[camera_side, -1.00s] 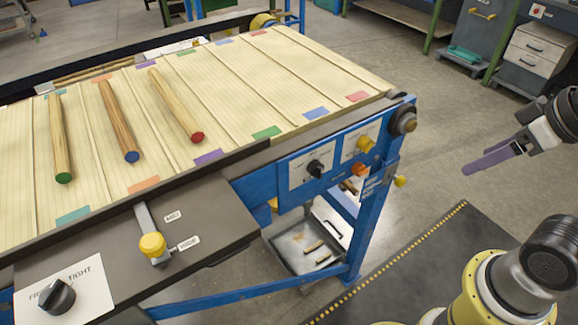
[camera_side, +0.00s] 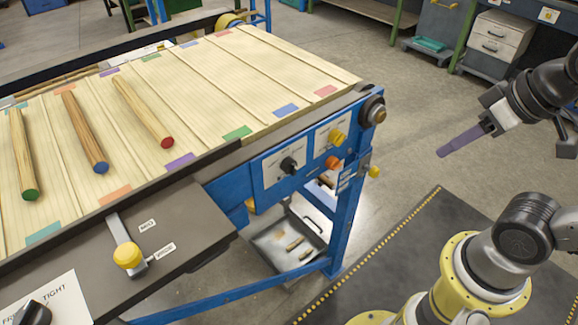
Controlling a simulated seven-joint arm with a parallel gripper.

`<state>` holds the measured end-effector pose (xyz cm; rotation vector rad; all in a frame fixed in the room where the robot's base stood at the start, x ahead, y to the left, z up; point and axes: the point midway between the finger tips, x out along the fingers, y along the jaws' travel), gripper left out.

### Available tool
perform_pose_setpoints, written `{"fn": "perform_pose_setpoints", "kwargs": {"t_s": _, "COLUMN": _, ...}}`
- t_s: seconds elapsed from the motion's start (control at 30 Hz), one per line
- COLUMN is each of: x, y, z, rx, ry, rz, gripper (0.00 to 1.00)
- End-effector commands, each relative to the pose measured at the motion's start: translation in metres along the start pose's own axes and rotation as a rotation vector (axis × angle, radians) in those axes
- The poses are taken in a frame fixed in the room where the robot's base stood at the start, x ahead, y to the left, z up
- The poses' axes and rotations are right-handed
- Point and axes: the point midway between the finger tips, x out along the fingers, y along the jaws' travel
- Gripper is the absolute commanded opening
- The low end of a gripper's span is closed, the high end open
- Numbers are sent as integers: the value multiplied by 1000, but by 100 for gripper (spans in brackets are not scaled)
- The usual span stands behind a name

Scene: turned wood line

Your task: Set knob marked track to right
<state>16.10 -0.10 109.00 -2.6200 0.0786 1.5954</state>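The blue side panel of the slatted table carries a black knob (camera_side: 289,165) on a white plate, a yellow knob (camera_side: 337,136) on another plate, and an orange knob (camera_side: 333,162) below it. Another black knob (camera_side: 33,313) sits on a plate at bottom left, cut by the frame edge; its print includes "TIGHT". I cannot read "track" beside any knob. My gripper (camera_side: 443,152) has purple fingers pointing left. It hangs to the right of the panel, apart from every knob, with nothing visible in it. The fingers overlap from this side, so their opening is hidden.
A yellow-knobbed slider lever (camera_side: 127,256) stands on the dark ledge. Wooden rods with green (camera_side: 23,150), blue (camera_side: 85,130) and red ends (camera_side: 143,112) lie on the slats. A grey tray (camera_side: 288,240) sits under the table. Open floor lies between panel and gripper.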

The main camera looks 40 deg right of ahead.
Motion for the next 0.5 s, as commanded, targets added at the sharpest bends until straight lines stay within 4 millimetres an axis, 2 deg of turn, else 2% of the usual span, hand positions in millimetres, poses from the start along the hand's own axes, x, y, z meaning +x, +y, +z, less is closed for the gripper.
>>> {"fn": "perform_pose_setpoints", "kwargs": {"t_s": 0.03, "x": -3, "y": 2, "z": -2, "rx": 45, "ry": 0, "rz": 12, "gripper": 25}}
{"fn": "perform_pose_setpoints", "kwargs": {"t_s": 0.17, "x": -18, "y": 13, "z": -22, "rx": 191, "ry": 8, "rz": 69, "gripper": 2}}
{"fn": "perform_pose_setpoints", "kwargs": {"t_s": 0.2, "x": -21, "y": 16, "z": -31, "rx": 228, "ry": 1, "rz": 90, "gripper": 0}}
{"fn": "perform_pose_setpoints", "kwargs": {"t_s": 0.37, "x": -25, "y": 15, "z": -77, "rx": 336, "ry": -32, "rz": 179, "gripper": 0}}
{"fn": "perform_pose_setpoints", "kwargs": {"t_s": 0.5, "x": -14, "y": -4, "z": -123, "rx": 375, "ry": -52, "rz": 263, "gripper": 0}}
